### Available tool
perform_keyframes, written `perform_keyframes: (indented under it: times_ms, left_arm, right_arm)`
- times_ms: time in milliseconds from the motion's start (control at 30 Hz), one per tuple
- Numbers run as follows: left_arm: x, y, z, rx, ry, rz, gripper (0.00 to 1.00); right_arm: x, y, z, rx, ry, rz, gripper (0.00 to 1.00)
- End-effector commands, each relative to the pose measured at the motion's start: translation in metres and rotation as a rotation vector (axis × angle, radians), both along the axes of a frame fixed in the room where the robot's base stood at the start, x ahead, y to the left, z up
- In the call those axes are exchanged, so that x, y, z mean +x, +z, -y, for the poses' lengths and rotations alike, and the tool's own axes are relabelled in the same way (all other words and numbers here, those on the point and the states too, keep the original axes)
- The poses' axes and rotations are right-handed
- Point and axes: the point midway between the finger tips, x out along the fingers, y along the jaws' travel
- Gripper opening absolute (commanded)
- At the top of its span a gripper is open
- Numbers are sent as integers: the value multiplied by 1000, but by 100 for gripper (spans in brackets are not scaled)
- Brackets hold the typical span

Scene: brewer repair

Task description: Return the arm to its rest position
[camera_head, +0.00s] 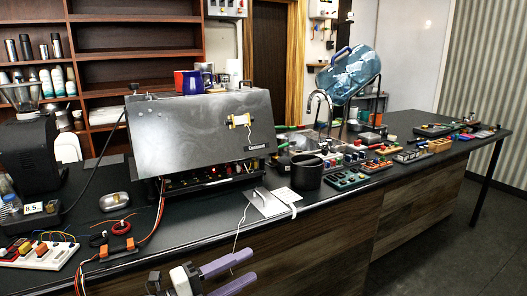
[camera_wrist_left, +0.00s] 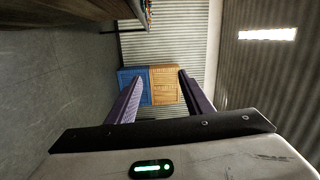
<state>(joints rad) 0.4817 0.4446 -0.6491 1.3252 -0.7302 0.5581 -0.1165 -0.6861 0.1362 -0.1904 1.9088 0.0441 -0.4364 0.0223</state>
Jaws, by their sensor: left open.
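My left gripper (camera_head: 236,272) is at the bottom of the head view, in front of the counter's front edge. Its two purple fingers are apart with nothing between them. In the left wrist view the same open gripper (camera_wrist_left: 152,95) points past the floor toward a far wall, with a blue crate (camera_wrist_left: 134,86) and an orange crate (camera_wrist_left: 165,84) far beyond the fingertips. My right gripper does not show in either view.
The dark counter (camera_head: 110,262) runs across the head view. A thin white cord hangs near the gripper.

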Motion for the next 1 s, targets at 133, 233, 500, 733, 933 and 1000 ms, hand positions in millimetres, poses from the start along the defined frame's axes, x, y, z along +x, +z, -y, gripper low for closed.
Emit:
perform_keyframes:
  times_ms: [133, 233, 500, 733, 933, 1000]
  left_arm:
    - [-31, -49, -11, -273, 209, -290, 46]
    - [-56, -89, -30, -426, 365, -501, 46]
    - [-180, -215, -90, -740, 810, -1105, 46]
    - [-281, -268, -114, -853, 1051, -1432, 46]
    - [-307, -278, -118, -875, 1109, -1510, 27]
    - [-307, -278, -118, -875, 1110, -1512, 27]
  right_arm:
    - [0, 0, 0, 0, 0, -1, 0]
    - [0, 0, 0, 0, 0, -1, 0]
    - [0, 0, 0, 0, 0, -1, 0]
    - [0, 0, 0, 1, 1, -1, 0]
    - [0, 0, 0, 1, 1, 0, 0]
    - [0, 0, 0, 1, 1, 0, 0]
